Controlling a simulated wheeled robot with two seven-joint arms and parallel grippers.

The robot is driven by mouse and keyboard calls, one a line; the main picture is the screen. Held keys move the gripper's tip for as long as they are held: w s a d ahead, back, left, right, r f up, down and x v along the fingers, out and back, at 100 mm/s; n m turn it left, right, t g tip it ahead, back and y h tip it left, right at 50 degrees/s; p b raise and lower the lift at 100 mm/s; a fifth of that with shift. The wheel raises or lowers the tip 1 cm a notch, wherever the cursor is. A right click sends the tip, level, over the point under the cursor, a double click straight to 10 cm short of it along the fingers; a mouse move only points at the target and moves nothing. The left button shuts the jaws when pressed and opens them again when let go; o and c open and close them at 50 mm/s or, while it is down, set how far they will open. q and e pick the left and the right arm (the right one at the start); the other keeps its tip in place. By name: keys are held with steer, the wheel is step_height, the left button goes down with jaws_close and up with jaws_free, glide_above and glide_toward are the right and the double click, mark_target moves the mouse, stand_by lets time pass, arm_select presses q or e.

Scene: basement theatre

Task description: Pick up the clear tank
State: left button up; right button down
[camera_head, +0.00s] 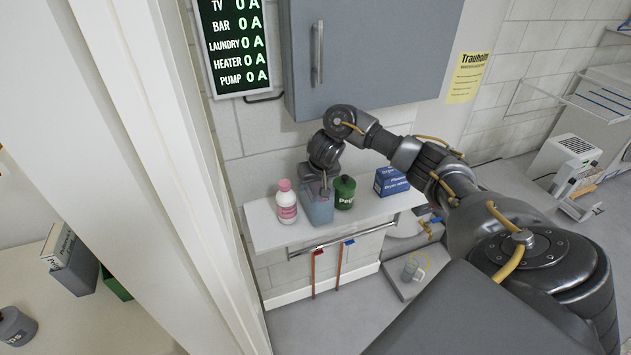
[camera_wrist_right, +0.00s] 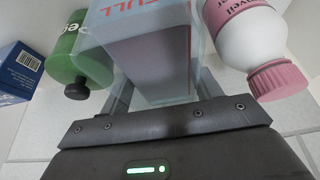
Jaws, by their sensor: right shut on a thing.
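The clear tank (camera_head: 319,207) is a boxy see-through container with a bluish tint, standing upright at the white wall shelf (camera_head: 264,227). In the right wrist view the tank (camera_wrist_right: 150,60) fills the middle and bears the red word "FULL". My right gripper (camera_head: 322,187) reaches it from above and is shut on it, one finger on each side. The wrist view shows the right gripper (camera_wrist_right: 155,95) with the tank between its fingers. I cannot tell whether the tank's base touches the shelf. My left gripper is not in view.
A white bottle with a pink cap (camera_head: 286,205) stands close left of the tank. A green canister (camera_head: 344,192) stands close right, with a blue box (camera_head: 391,181) farther right. A grey cabinet (camera_head: 375,55) hangs above. A towel rail (camera_head: 340,238) runs below the shelf.

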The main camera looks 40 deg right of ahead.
steer(key=shift+r, duration=0.2)
steer(key=c, duration=0.7)
jaws_free()
steer(key=shift+s+f, duration=0.1)
steer(key=shift+f, duration=0.15)
steer(key=o, duration=0.4)
steer(key=shift+a, duration=0.1)
steer(key=shift+r, duration=0.1)
